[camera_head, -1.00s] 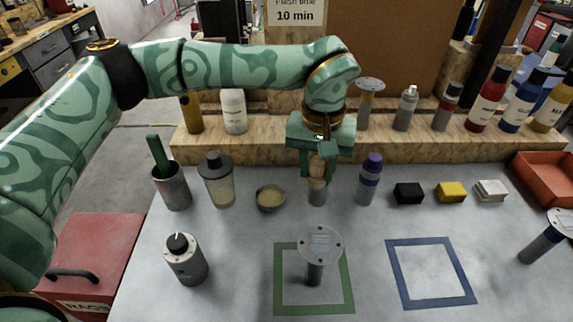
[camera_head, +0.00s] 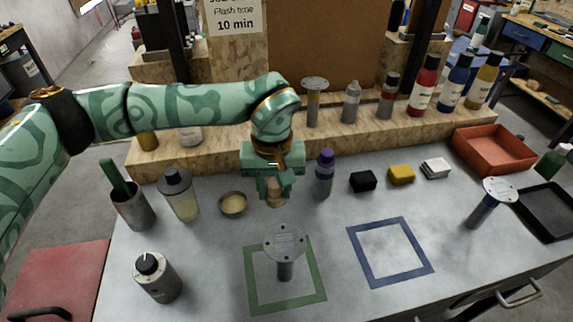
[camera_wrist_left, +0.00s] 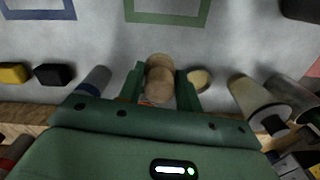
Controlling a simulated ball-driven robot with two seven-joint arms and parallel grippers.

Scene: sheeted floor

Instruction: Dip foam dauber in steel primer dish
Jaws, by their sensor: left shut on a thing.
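My left gripper (camera_head: 275,190) is shut on the foam dauber (camera_head: 275,199), a short tan cylinder, above the pale worktop. In the left wrist view the dauber (camera_wrist_left: 160,80) sits between the green fingers, its rounded tan end showing. The steel primer dish (camera_head: 233,204) is a small round bowl with cream-coloured contents, just left of the gripper in the head view. It also shows in the left wrist view (camera_wrist_left: 203,80), partly hidden by a finger. Dauber and dish are apart. I cannot tell the dauber's exact height above the worktop. My right gripper is not in view.
A purple-capped bottle (camera_head: 325,175) stands close right of the gripper. Left of the dish are a grey-lidded cup (camera_head: 180,195) and a metal cup with a green handle (camera_head: 132,208). A round-topped stand (camera_head: 285,245) is in front. The blue square (camera_head: 390,252) is empty.

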